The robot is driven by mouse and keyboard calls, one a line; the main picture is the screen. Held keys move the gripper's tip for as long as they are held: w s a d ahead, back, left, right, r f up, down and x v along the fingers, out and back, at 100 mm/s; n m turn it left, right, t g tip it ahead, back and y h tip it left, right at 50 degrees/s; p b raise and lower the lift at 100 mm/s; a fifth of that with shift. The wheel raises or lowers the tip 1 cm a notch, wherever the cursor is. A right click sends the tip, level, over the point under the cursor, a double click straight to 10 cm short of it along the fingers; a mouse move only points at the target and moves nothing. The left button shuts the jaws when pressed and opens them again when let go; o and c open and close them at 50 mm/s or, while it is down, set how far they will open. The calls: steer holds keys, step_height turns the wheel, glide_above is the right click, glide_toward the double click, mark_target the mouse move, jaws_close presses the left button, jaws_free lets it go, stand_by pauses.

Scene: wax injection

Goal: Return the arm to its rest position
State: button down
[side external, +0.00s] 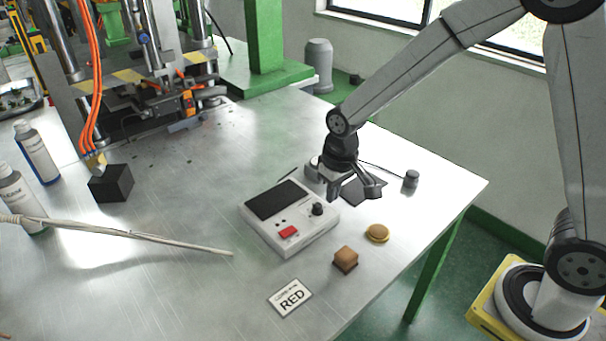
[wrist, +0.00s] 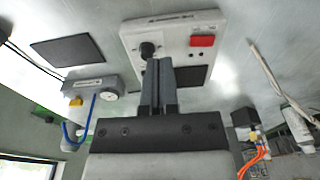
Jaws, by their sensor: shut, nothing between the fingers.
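My gripper (side external: 352,192) hangs above the table just behind and right of a white control box (side external: 262,222) in the side external view. The box has a dark screen, a red button (side external: 288,232) and a black knob (side external: 317,209). In the wrist view my gripper (wrist: 159,63) is shut and empty, its two fingers side by side. The fingers cover part of the control box (wrist: 178,35) there; the knob (wrist: 147,50) and red button (wrist: 202,41) show beside them. Whether the fingertips touch the box cannot be told.
A small grey cylinder (side external: 411,180) stands right. A press (side external: 165,75), a black block (side external: 110,183) and a long pale rod (side external: 150,238) are left.

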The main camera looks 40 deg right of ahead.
steer(key=s+d+r+t, duration=0.1)
steer(key=s+d, duration=0.3)
steer(key=s, duration=0.8)
steer(key=shift+d, duration=0.4)
